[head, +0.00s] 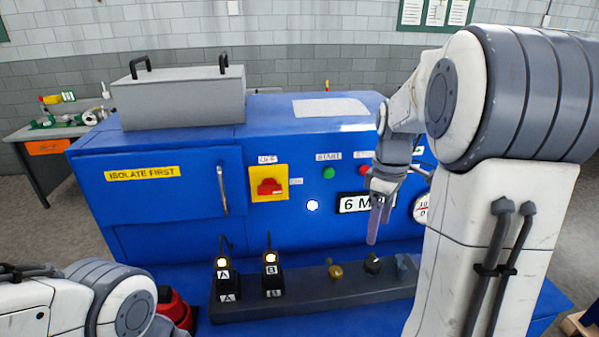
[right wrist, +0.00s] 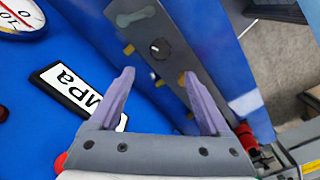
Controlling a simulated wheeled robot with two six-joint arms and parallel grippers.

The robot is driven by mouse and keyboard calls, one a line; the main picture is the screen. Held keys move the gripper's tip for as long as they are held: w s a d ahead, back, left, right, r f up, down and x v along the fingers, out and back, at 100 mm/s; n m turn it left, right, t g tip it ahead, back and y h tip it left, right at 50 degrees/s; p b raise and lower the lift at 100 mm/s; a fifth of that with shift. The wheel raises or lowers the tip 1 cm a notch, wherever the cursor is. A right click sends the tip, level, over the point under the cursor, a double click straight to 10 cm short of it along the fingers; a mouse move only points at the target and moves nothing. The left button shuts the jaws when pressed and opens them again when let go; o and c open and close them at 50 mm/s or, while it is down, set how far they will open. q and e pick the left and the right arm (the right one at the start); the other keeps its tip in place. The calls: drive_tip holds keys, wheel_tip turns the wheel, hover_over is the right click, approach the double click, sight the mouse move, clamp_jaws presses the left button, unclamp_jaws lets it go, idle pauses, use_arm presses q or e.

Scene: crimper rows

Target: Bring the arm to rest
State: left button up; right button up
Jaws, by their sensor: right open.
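My right arm comes in from the right in the head view. Its gripper (head: 376,222) hangs pointing down in front of the blue machine (head: 160,205), above the dark rail (head: 310,291). In the right wrist view the two purple-grey fingers of the right gripper (right wrist: 160,76) stand apart with nothing between them. Past them lie the rail (right wrist: 178,52) with its knobs and the blue panel; I see no contact. My left arm shows only as a link at the lower left of the head view; its gripper is out of view.
Two lit black units marked A (head: 222,277) and B (head: 271,273) stand on the rail's left part. Beside them are a brass knob (head: 335,271) and a dark knob (head: 372,263). A grey lidded box (head: 180,97) sits on the machine. A workbench (head: 50,130) stands at left.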

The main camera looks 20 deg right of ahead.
drive_tip(key=shift+a, duration=0.1)
drive_tip(key=s+a+f+b, duration=0.1)
drive_tip(key=a+f+b, duration=0.1)
drive_tip(key=a, duration=0.7)
drive_tip(key=s+a+f+b, duration=0.1)
drive_tip(key=s+a+f, duration=0.1)
drive_tip(key=a, duration=0.7)
drive_tip(key=s+a+f+y+b, duration=0.1)
drive_tip(key=s+a+f+b, duration=0.2)
drive_tip(key=s+a, duration=0.9)
wheel_tip(320, 180, down, 3)
drive_tip(key=shift+s+a+f+n, duration=0.25)
drive_tip(key=shift+s+n, duration=0.15)
drive_tip(key=shift+s, duration=0.65)
